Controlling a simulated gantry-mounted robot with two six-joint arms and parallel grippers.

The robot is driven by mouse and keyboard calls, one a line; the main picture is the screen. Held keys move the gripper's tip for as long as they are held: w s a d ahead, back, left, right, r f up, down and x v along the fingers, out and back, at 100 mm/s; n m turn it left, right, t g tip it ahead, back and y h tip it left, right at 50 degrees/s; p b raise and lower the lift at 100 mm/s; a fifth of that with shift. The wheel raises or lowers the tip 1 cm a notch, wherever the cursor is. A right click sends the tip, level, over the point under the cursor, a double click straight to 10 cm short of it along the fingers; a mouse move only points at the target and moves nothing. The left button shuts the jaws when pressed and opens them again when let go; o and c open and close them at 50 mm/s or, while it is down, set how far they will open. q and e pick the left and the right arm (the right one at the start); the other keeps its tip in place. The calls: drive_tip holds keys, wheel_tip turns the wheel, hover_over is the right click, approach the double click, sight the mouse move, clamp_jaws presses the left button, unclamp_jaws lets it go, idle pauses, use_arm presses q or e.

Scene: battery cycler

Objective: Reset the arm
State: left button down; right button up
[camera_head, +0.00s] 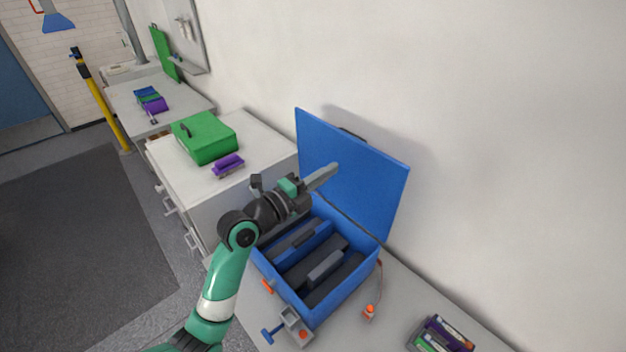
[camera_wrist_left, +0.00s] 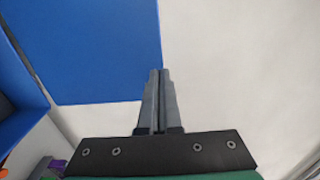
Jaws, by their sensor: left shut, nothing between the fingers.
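My left arm reaches in from the lower left in the head view. Its gripper (camera_head: 322,177) is over the back part of an open blue box, in front of the box's raised lid (camera_head: 352,165). In the left wrist view the two grey fingers of the gripper (camera_wrist_left: 159,75) are together with nothing between them. The blue lid (camera_wrist_left: 90,50) fills the upper left of that view, with pale wall to its right. My right gripper is not in view.
The blue box (camera_head: 318,312) holds dark slotted modules. A tray of colored items (camera_head: 441,336) sits at the lower right. A green case (camera_head: 205,137) and a purple item (camera_head: 228,164) are on the white cabinet.

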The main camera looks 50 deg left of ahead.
use_arm(q)
drive_tip(key=shift+s+d, duration=0.2)
drive_tip(key=shift+s, duration=1.7)
drive_tip(key=w+d+r+m+t+h, duration=0.2)
drive_tip(key=d+r+m+t+h, duration=0.3)
drive_tip(key=d+r, duration=1.2)
drive_tip(key=s+d+r+n+t+h, duration=0.1)
drive_tip(key=s+d+r+n+h, duration=0.35)
drive_tip(key=r, duration=0.75)
drive_tip(key=s+a+r+n+t+y, duration=0.25)
drive_tip(key=s+r+n+y, duration=0.3)
drive_tip(key=n, duration=0.95)
wheel_tip(320, 180, up, 22)
drive_tip(key=d+n+p, duration=0.1)
drive_tip(key=p, duration=2.1)
drive_tip(key=shift+s+f+t, duration=0.15)
drive_tip(key=shift+f+t, duration=0.05)
drive_tip(key=shift+t, duration=0.15)
